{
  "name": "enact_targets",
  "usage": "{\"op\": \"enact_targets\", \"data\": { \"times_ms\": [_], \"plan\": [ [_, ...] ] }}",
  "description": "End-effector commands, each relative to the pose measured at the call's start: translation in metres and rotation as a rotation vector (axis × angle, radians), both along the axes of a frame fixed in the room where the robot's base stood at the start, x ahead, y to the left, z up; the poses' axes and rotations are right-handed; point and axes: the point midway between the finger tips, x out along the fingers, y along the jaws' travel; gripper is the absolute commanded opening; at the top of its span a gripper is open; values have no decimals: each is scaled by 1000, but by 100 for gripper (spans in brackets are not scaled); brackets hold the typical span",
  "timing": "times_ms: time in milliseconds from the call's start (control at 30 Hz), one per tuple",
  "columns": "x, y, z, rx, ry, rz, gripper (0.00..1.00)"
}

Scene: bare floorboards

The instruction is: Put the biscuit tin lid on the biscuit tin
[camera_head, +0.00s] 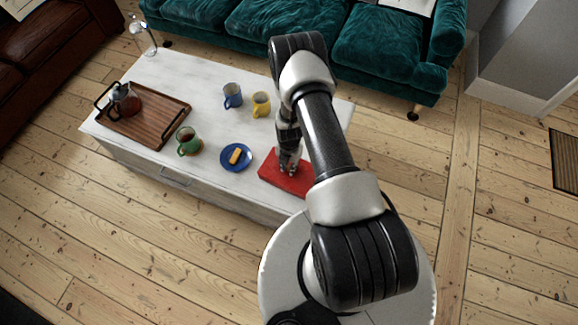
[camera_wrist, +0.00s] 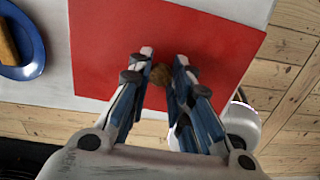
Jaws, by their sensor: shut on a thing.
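The red square biscuit tin lid (camera_head: 269,170) is at the right end of the white table, partly hidden by my arm. In the wrist view the lid (camera_wrist: 105,45) fills the upper middle, with a small brown knob (camera_wrist: 160,75) on top. My gripper (camera_head: 289,169) points down over the lid. In the wrist view my gripper (camera_wrist: 164,66) has its fingertips on either side of the knob, shut on it. I cannot make out the biscuit tin separately, nor tell whether it is under the lid.
A blue plate (camera_head: 228,164) with a biscuit (camera_head: 235,155) lies left of the lid. Green (camera_head: 187,146), blue (camera_head: 233,99) and yellow (camera_head: 261,108) mugs stand nearby. A wooden tray (camera_head: 160,108) with a teapot (camera_head: 126,99) is at the left. The table's right edge is close to the lid.

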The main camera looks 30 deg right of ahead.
Motion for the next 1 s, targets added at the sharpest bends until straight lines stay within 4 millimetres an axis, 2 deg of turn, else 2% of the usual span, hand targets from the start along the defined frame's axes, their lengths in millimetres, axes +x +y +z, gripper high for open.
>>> {"op": "enact_targets", "data": {
  "times_ms": [300,333,633,1000],
  "plan": [
    [1,0,-2,0,-1,0,0],
    [1,0,-2,0,-1,0,20],
    [1,0,-1,0,-1,0,39],
    [1,0,2,0,-1,0,39]
  ]
}}
